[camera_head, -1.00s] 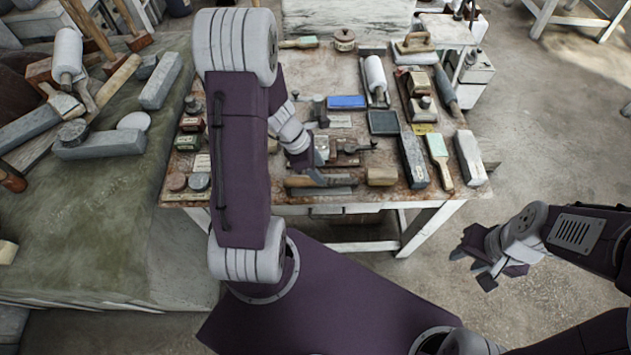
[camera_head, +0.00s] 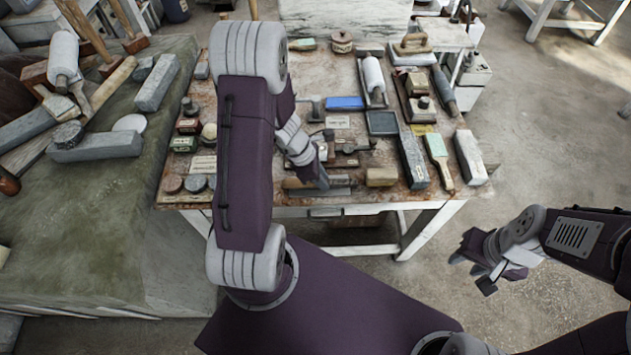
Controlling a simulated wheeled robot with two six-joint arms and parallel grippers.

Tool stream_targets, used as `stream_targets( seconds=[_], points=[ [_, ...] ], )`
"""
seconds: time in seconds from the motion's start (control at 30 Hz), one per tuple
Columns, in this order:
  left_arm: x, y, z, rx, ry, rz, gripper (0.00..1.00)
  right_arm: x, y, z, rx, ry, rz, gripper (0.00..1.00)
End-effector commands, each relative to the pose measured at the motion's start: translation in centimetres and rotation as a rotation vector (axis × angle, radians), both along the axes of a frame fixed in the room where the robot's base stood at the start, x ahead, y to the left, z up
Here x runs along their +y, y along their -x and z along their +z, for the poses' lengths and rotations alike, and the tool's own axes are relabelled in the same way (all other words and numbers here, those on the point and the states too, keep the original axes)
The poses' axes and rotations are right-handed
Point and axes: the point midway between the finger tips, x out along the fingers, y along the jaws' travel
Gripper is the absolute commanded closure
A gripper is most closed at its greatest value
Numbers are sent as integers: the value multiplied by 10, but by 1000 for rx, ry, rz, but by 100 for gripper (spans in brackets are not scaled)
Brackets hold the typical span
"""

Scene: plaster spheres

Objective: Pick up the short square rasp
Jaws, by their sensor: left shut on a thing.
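My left gripper (camera_head: 320,182) is at the front edge of the worktable, fingers pointing down. It is shut on a slim tool with a brown wooden handle (camera_head: 294,183), which looks like the short square rasp. The fingers and wrist cover its middle, so its shape is only partly seen. It lies along the front edge, close above a flat grey bar (camera_head: 330,193); I cannot tell whether it is lifted. My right gripper (camera_head: 470,272) is open and empty over the floor, right of the table.
A tan block (camera_head: 381,177) sits just right of the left gripper. Further right are a dark grey block (camera_head: 413,160), a wooden-handled brush-like tool (camera_head: 438,158) and a pale block (camera_head: 470,158). A blue box (camera_head: 345,103) lies behind. My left arm hides part of the table.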

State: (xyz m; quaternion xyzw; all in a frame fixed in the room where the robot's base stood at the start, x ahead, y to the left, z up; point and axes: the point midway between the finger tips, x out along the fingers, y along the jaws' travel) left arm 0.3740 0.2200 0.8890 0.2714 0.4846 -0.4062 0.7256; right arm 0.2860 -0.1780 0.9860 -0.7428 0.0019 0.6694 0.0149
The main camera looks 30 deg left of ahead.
Motion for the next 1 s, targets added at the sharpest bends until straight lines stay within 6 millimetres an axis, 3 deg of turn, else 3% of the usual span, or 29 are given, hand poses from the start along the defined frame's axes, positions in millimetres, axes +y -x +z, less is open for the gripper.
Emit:
stream_targets(
  seconds=[0.17, 0.37, 0.8, 1.0],
  points=[
    [0, -1, 7, -2, -1, 0, 100, 0, 0, 4, 0, 0, 0, 64],
    [0, -1, 43, -5, -2, -1, 100, 0, 0, 23, 0, 0, 0, 64],
    [-94, -6, 100, -3, -1, -8, 100, 0, 0, 41, 0, 0, 0, 64],
    [-114, -7, 110, -1, -1, -3, 100, 0, 0, 46, 0, 0, 0, 64]
  ],
)
